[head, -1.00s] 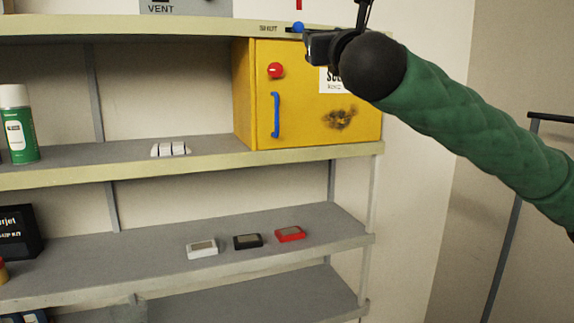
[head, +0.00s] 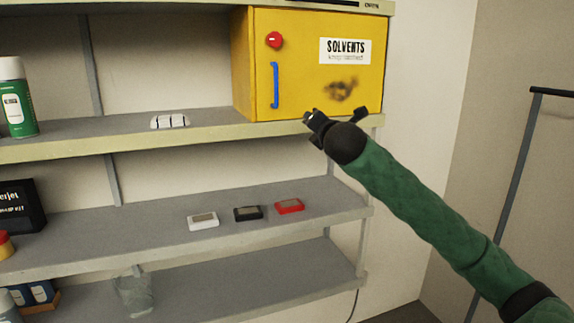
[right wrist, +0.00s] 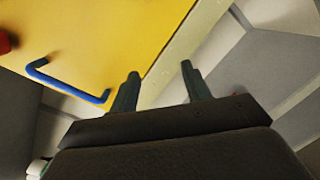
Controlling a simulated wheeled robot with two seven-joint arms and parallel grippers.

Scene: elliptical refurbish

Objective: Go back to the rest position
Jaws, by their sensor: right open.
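My right arm comes in from the right in the head view. Its gripper (head: 310,120) is in front of the shelf edge, just below the yellow solvents cabinet (head: 300,95), and holds nothing that I can see. In the right wrist view the two fingers of my right gripper (right wrist: 160,82) stand apart with nothing between them. The cabinet door with its blue handle (right wrist: 62,82) shows beyond them. My left gripper is not in view.
The cabinet has a red knob (head: 274,40). A green spray can (head: 18,100) and white blocks (head: 170,121) share its shelf (head: 110,140). White (head: 203,221), black (head: 248,213) and red (head: 289,206) small devices lie on the shelf below. A rack pole (head: 515,190) stands at right.

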